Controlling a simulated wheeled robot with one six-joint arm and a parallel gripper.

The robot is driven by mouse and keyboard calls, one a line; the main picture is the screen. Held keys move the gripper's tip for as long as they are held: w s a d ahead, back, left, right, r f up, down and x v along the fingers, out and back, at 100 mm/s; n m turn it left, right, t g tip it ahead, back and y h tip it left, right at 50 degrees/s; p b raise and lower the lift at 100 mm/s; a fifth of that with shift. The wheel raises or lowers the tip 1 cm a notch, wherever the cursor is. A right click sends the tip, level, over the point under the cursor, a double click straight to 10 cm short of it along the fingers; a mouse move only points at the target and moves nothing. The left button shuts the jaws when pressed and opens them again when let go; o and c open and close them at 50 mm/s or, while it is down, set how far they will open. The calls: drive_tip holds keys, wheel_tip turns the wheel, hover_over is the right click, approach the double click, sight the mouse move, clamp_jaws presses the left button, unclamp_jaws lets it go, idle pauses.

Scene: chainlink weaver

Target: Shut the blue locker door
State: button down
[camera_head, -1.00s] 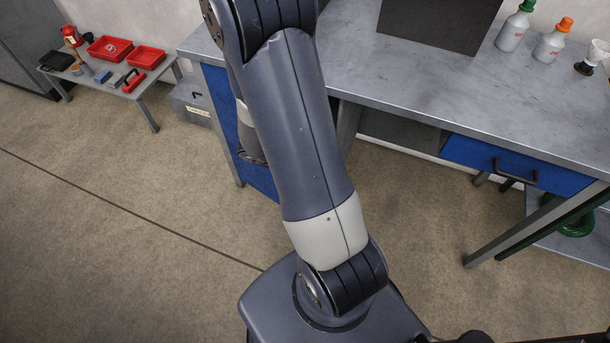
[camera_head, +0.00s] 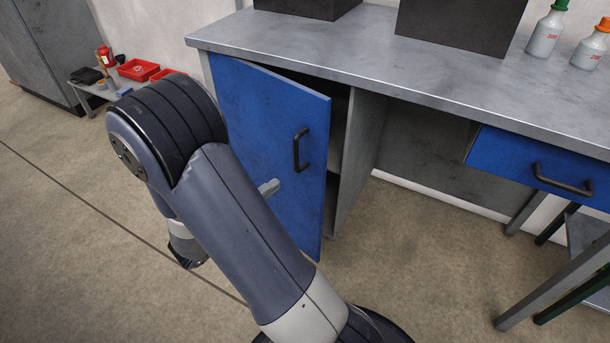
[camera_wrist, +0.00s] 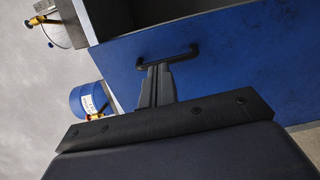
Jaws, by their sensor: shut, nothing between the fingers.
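The blue locker door (camera_head: 265,130) hangs under the left end of the workbench. It stands ajar, with a dark gap along its right edge and the grey locker interior (camera_head: 352,150) beyond. Its black bar handle (camera_head: 301,150) is near that free edge. In the wrist view, the blue door (camera_wrist: 235,65) fills much of the picture, with its handle (camera_wrist: 167,56) just past the fingertips. My gripper (camera_wrist: 158,72) is shut and empty, pointing at the door near the handle. Whether the fingertips touch it, I cannot tell. In the head view my arm hides the door's lower left.
The bench top (camera_head: 410,75) overhangs the door. A blue drawer (camera_head: 540,170) with a black handle protrudes at the right. A low table (camera_head: 90,92) with red trays stands at the far left. A blue drum (camera_wrist: 90,100) shows in the wrist view. Floor at left is clear.

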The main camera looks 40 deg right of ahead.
drive_tip(key=b, duration=0.2)
approach(317, 152)
drive_tip(key=d, duration=0.6)
drive_tip(key=shift+w+d, duration=0.4)
